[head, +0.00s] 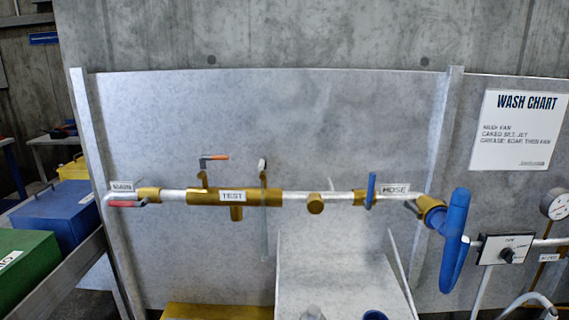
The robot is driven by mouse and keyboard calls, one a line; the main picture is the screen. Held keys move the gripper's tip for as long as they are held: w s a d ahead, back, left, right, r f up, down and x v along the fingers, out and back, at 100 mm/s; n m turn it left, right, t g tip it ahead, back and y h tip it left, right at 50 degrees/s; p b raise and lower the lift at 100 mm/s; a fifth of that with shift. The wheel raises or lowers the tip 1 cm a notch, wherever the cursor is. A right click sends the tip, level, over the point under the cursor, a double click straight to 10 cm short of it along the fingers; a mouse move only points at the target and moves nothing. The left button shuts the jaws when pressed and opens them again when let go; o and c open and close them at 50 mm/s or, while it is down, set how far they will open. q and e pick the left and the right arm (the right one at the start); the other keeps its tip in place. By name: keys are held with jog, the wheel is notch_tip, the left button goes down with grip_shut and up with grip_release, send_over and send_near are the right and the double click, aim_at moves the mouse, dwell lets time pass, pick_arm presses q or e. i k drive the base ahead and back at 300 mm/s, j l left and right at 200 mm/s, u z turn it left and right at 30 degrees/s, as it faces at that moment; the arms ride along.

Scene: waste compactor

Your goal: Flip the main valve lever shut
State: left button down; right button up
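The main valve lever (125,204) has a red grip and sits at the left end of the pipe, just below the MAIN label (122,186). It lies roughly level, along the line of the pipe, beside a brass fitting (148,195). Neither of my grippers is in view, so nothing is seen touching the lever.
The pipe carries a TEST label (233,196) with an orange-tipped lever (216,157) above it. A blue lever (371,190) stands upright near the HOSE label (395,189). Blue (62,212) and green (25,268) boxes stand at left.

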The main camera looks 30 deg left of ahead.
aim_at(133, 204)
jog(key=u, duration=1.75)
jog(key=j+u, duration=0.15)
jog(key=i+j, duration=0.05)
jog(key=j, duration=0.05)
